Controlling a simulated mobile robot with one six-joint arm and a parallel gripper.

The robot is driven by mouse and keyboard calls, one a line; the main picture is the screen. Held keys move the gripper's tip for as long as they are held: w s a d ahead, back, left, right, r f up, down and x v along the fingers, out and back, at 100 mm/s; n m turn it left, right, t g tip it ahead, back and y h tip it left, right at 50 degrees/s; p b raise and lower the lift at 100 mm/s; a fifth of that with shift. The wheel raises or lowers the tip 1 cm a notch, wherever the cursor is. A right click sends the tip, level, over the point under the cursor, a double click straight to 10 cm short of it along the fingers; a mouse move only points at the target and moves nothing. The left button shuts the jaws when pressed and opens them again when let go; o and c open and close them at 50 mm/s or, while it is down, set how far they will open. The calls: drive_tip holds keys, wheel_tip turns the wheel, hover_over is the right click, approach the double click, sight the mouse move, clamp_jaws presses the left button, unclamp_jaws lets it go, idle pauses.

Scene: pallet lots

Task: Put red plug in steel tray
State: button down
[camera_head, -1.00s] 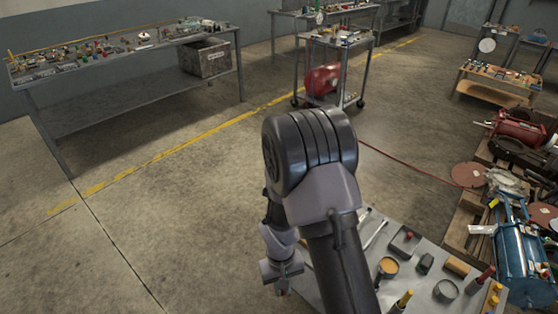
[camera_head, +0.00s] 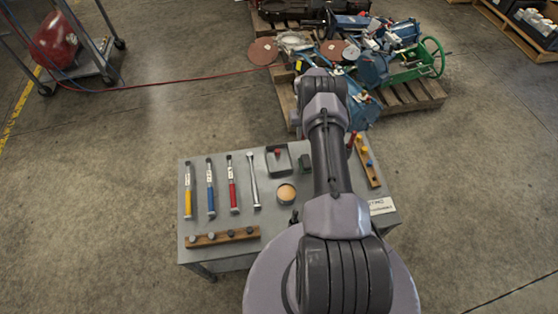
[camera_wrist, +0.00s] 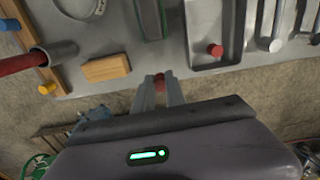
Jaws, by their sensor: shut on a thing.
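The steel tray (camera_head: 280,169) is a shallow dark grey rectangular tray at the bench's far edge. It also shows at the top of the wrist view (camera_wrist: 213,66). A red plug (camera_wrist: 215,49) stands in it. My gripper (camera_wrist: 160,88) is shut on another small red piece (camera_wrist: 159,83), seemingly a red plug, held between its fingertips. In the wrist view it is below and left of the tray, outside it and over the floor beyond the bench edge. In the head view my arm hides the gripper.
The grey bench (camera_head: 226,170) holds several hand tools, an orange-topped tin (camera_head: 286,193), a dark block (camera_head: 305,162) and a wooden peg rack (camera_head: 368,162). A wooden block (camera_wrist: 106,68) lies near the bench edge. Pallets with machine parts (camera_head: 400,95) stand beyond.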

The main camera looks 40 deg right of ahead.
drive_tip(key=d, duration=0.1)
drive_tip(key=s+d, duration=0.1)
drive_tip(key=shift+d+f, duration=0.35)
drive_tip(key=a, duration=0.5)
drive_tip(key=a+f+b, duration=0.1)
drive_tip(key=a, duration=0.4)
drive_tip(key=s+a, duration=0.1)
drive_tip(key=a, duration=0.4)
drive_tip(key=shift+s+a+f, duration=0.1)
drive_tip(key=shift+a+f, duration=0.1)
drive_tip(key=shift+f, duration=0.1)
wheel_tip(320, 180, down, 4)
drive_tip(key=b, duration=0.2)
drive_tip(key=shift+r+b, duration=0.1)
drive_tip(key=shift+b, duration=0.2)
drive_tip(key=shift+r, duration=0.25)
drive_tip(key=shift+f, duration=0.15)
drive_tip(key=c, duration=1.4)
unclamp_jaws()
